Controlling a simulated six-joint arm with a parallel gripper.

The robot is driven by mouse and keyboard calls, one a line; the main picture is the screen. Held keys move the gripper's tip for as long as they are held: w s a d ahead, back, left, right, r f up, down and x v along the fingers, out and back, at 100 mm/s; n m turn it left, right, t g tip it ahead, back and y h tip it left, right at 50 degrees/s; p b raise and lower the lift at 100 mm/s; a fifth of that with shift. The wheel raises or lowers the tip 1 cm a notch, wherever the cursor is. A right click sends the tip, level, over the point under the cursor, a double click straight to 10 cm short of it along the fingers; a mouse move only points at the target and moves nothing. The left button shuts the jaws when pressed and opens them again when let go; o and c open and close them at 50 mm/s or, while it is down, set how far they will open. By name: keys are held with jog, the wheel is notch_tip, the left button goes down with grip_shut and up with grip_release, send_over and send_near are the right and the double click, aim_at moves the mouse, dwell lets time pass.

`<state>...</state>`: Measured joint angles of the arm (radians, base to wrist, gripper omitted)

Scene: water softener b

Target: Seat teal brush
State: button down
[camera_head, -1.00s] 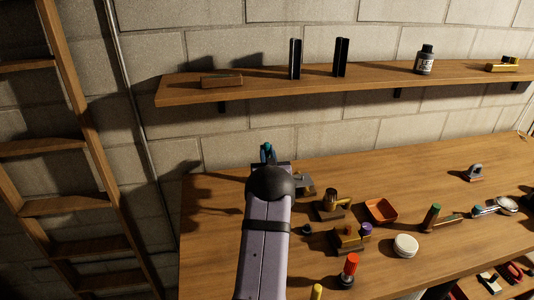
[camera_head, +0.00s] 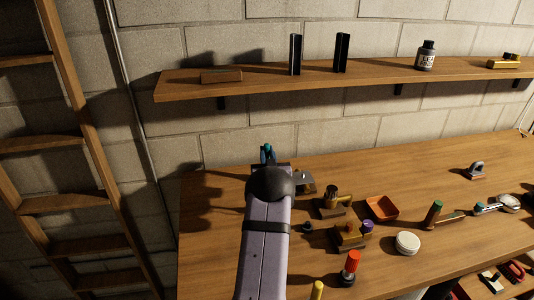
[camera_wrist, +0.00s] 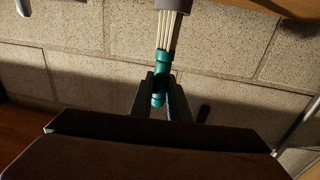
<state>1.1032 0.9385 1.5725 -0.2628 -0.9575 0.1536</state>
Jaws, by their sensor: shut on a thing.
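The teal brush (camera_wrist: 161,65) is between the two dark fingers of my gripper (camera_wrist: 160,88) in the wrist view, and the gripper is shut on its teal handle. Pale strands (camera_wrist: 169,32) run from the teal part to a grey end at the top edge, which is cut off. In the head view my lilac arm hides most of the gripper; a small teal bit of the brush (camera_head: 267,149) shows at the arm's far end, in front of the wall. I cannot tell which thing is the brush's seat.
A wall shelf (camera_head: 190,90) carries a brown block (camera_head: 221,76), two black upright channels (camera_head: 295,55) and a dark bottle (camera_head: 425,55). A ladder (camera_head: 85,140) stands left.

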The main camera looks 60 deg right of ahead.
jog(key=shift+f+b, duration=1.5)
jog(key=shift+f, duration=0.15)
jog(key=c, duration=1.6)
grip_release()
jog(key=shift+b+v, duration=1.1)
jog(key=shift+v, duration=2.6)
